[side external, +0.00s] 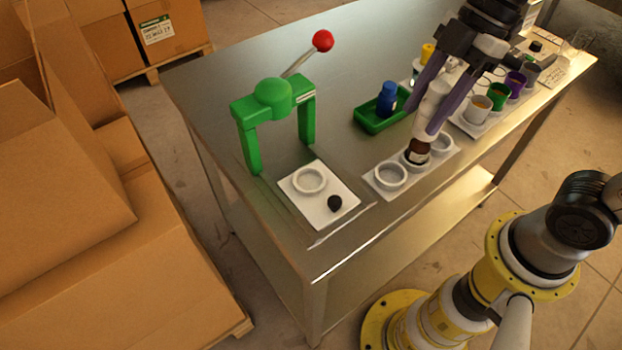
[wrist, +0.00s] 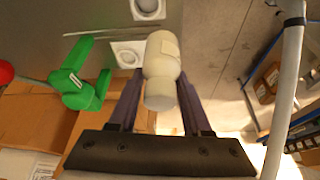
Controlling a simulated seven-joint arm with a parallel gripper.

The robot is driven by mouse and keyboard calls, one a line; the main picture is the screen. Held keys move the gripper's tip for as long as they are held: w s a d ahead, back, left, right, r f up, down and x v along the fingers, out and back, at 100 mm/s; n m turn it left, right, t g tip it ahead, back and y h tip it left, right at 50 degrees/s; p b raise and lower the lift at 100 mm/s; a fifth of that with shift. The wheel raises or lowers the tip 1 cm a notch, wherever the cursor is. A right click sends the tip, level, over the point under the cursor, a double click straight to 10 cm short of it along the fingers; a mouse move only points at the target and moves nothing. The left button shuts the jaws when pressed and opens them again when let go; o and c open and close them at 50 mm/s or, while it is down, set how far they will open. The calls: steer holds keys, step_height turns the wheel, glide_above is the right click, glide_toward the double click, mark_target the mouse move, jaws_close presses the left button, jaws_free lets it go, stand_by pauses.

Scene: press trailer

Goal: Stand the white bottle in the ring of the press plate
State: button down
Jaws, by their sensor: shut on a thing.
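The white bottle (side external: 431,103) is between the purple fingers of my gripper (side external: 427,107), which is shut on it. The wrist view shows the bottle (wrist: 162,65) pale and rounded, with a label patch, between both fingers. In the side view it hangs above the white three-ring tray, well to the right of the press. The white press plate (side external: 303,206) lies in front of the green press (side external: 273,97). Its raised ring (side external: 310,181) is empty. A black knob (side external: 334,203) sits on the plate beside the ring.
A green tray (side external: 372,122) holds a blue bottle (side external: 387,98). Several coloured cups stand at right. A red-knobbed lever (side external: 323,41) rises from the press.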

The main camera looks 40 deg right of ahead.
steer(key=a+n, duration=0.2)
steer(key=a, duration=0.3)
glide_above(304, 185)
steer(key=shift+g, duration=0.4)
steer(key=f, duration=1)
steer(key=shift+s+d+f, duration=0.1)
steer(key=shift+s+f, duration=0.15)
steer(key=shift+w+f, duration=0.2)
steer(key=shift+f, duration=1.55)
steer(key=shift+f, duration=0.15)
steer(key=shift+c, duration=1.7)
jaws_free()
